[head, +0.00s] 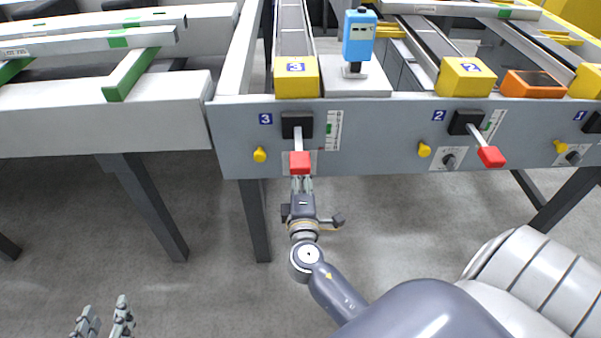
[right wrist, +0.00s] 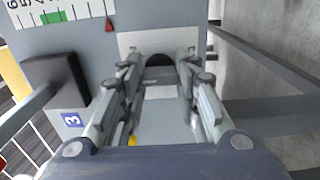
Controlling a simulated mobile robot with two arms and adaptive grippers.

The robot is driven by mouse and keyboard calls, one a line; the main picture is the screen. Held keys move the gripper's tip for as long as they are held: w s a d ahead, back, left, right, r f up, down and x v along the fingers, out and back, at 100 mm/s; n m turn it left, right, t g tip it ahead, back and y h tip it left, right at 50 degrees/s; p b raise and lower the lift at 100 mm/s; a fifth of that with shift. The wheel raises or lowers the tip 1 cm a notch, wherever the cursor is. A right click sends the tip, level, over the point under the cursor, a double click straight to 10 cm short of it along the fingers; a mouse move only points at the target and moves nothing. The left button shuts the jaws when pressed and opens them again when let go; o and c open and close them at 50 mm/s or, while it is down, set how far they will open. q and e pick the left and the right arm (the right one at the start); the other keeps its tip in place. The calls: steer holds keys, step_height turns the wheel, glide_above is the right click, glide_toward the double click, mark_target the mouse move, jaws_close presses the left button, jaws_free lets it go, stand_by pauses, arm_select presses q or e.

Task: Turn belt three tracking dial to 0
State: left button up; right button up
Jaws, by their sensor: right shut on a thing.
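The belt three tracking dial (right wrist: 160,61) is a dark round knob on a white plate (right wrist: 207,40) in the right wrist view. My right gripper (right wrist: 159,68) has its two fingers on either side of it, shut on it. In the head view the right gripper (head: 302,184) reaches up under the red lever handle (head: 300,163), which hides the dial; only part of its white plate (head: 286,158) shows. The dial's marks and pointer cannot be read. My left gripper (head: 103,318) is open and empty at the lower left, away from the panel.
Belt three's lever has a black base (head: 297,124) beside a scale (head: 334,130) with a green band. A yellow knob (head: 259,155) sits to the left. Belt two's dial (head: 449,161) and red-handled lever (head: 490,156) are to the right. Floor below the panel is mostly open, with table legs (head: 254,220).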

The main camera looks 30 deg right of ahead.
stand_by(0.4)
steer(key=o, duration=1.1)
steer(key=shift+c, duration=0.2)
steer(key=shift+s+a, duration=0.1)
steer(key=v, duration=1.2)
steer(key=shift+d+f, duration=0.1)
steer(key=shift+d, duration=0.1)
